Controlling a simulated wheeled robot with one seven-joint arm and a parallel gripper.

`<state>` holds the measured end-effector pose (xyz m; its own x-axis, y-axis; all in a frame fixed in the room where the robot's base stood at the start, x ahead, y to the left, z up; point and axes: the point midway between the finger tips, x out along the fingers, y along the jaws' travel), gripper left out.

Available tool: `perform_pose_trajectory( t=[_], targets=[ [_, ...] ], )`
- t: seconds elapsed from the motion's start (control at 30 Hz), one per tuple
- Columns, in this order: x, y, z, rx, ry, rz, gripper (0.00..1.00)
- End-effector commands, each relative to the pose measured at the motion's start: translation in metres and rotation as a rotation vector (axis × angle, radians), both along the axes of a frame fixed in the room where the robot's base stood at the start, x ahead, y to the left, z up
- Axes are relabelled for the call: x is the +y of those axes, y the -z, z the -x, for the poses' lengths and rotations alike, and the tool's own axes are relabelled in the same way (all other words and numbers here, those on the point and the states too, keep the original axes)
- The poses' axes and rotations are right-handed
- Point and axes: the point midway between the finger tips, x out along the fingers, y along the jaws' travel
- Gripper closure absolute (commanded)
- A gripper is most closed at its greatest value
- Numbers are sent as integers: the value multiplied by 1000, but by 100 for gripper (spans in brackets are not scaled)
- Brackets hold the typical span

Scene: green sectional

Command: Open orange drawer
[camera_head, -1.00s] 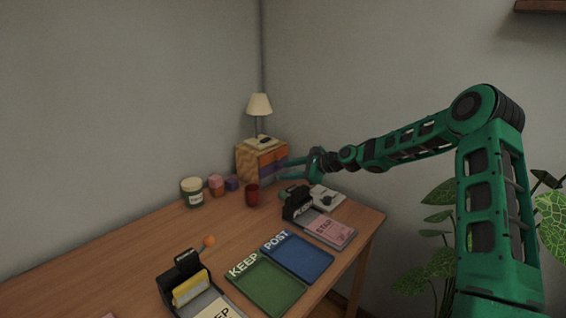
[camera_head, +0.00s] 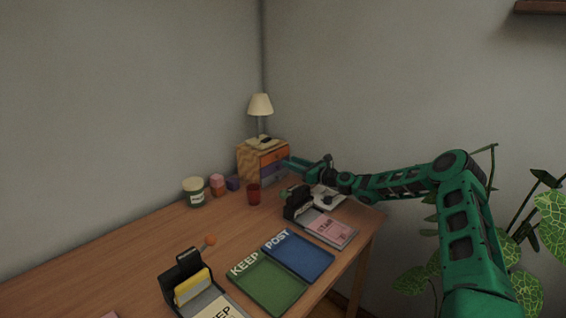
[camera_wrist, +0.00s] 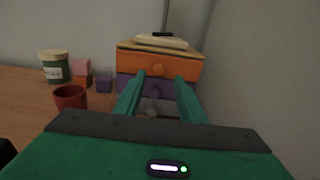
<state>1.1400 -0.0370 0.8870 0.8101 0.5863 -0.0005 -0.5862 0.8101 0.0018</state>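The orange drawer (camera_wrist: 180,66) is the top drawer of a small wooden chest (camera_head: 252,163) at the back right of the desk. It has a round orange knob (camera_wrist: 158,70) and looks closed. A purple drawer (camera_wrist: 128,86) and a grey one lie below it, partly hidden by my fingers. My gripper (camera_wrist: 160,84) is open, its two green fingers apart in front of the chest, with the orange knob showing just above and between the tips. In the head view my gripper (camera_head: 288,162) is close to the front of the chest. I cannot tell whether it touches.
Stamp holders and trays (camera_head: 298,255) fill the desk's front. A plant (camera_head: 535,230) stands at right.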

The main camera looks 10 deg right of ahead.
Motion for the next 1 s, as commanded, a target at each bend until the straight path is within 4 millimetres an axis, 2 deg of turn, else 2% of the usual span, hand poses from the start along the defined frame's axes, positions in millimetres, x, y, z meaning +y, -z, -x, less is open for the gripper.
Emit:
perform_pose_trajectory(
  t=[0.1,0.3,0.5,0.77,0.9,1.0],
  targets=[
    [14,0,-17,-1,-2,0,64],
    [28,0,-38,-1,0,2,64],
    [33,0,-46,0,0,1,64],
    [34,0,-46,0,0,1,64],
    [34,0,-47,0,0,1,97],
    [33,0,-47,0,1,1,100]
  ],
)
